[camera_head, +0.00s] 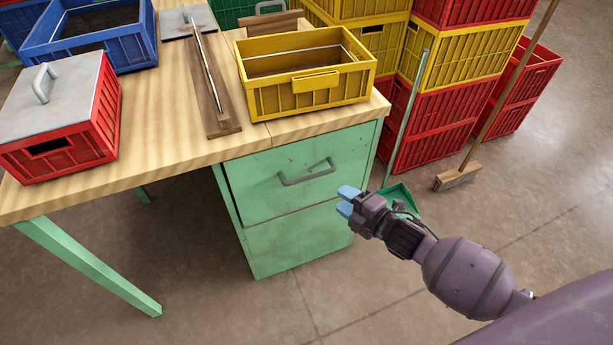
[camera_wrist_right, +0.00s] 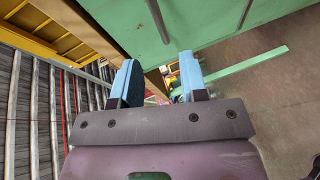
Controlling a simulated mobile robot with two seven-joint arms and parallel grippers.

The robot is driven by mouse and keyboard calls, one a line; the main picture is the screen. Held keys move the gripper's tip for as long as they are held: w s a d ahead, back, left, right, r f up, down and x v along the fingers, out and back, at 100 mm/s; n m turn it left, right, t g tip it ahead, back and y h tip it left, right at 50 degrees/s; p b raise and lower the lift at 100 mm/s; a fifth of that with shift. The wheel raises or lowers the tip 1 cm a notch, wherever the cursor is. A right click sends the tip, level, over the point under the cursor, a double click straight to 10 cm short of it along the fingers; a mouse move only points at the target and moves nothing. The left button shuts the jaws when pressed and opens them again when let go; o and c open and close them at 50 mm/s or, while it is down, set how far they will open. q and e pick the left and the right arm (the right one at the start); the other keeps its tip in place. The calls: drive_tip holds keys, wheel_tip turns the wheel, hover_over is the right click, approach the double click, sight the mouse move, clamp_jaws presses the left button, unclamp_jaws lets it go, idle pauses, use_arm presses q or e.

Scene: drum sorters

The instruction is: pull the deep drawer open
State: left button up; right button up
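The green drawer front (camera_head: 270,190) is the upper panel of a green cabinet under the wooden table, with a grey bar handle (camera_head: 308,175) across it. A dark narrow gap shows along its left edge. My right gripper (camera_head: 347,201) has light blue fingertips and is just right of and below the handle, apart from it. In the right wrist view, the fingers (camera_wrist_right: 160,80) are spread with nothing between them. The handle (camera_wrist_right: 157,20) shows there beyond the fingertips, against the green front (camera_wrist_right: 200,22). My left gripper is in neither view.
A yellow crate (camera_head: 256,103) stands on the table (camera_head: 180,130) above the drawer, and a red lidded box (camera_head: 100,135) is at the left. A broom (camera_head: 458,178), a green dustpan (camera_head: 402,200) and stacked crates (camera_head: 432,125) stand right of the cabinet. Floor in front is clear.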

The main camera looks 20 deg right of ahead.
sight(313, 178)
drive_tip(key=shift+n, duration=0.7)
drive_tip(key=b+x, duration=0.3)
drive_tip(key=x, duration=0.9)
drive_tip(key=shift+w+d, duration=0.1)
drive_tip(key=shift+w+y, duration=0.2)
drive_tip(key=shift+y, duration=0.1)
drive_tip(key=c, duration=0.6)
clamp_jaws()
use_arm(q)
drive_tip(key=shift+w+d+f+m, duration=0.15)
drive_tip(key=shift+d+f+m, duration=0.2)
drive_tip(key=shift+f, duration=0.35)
